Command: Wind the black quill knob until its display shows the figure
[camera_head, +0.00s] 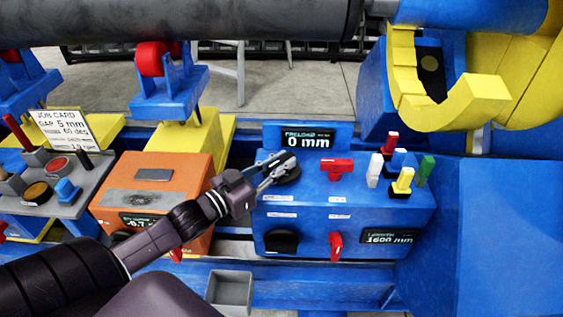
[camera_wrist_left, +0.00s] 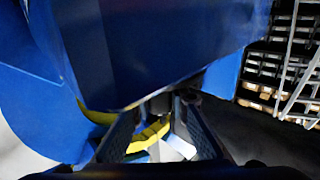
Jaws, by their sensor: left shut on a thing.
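My left gripper (camera_head: 275,172) reaches in from the left and is shut on a black knob (camera_head: 291,171) on the upper face of the blue control box (camera_head: 300,224). The fingers cover part of this knob. The display above it (camera_head: 306,139) reads PRELOAD 0 mm. A second black knob (camera_head: 281,241) sits on the box's front, with a display reading 1600 mm (camera_head: 389,238) at the right. I cannot read which knob is labelled quill. In the left wrist view my fingers (camera_wrist_left: 165,125) show, but the knob is not clear. The job card (camera_head: 64,130) reads GAP 5 mm and 60 deg; its lowest line is unclear.
Red levers (camera_head: 337,168) and several coloured toggles (camera_head: 402,181) stand right of the gripper. An orange box (camera_head: 152,185) lies left, its display partly covered by my arm. A grey button panel (camera_head: 55,190) is farther left. A yellow hook (camera_head: 440,100) hangs at upper right.

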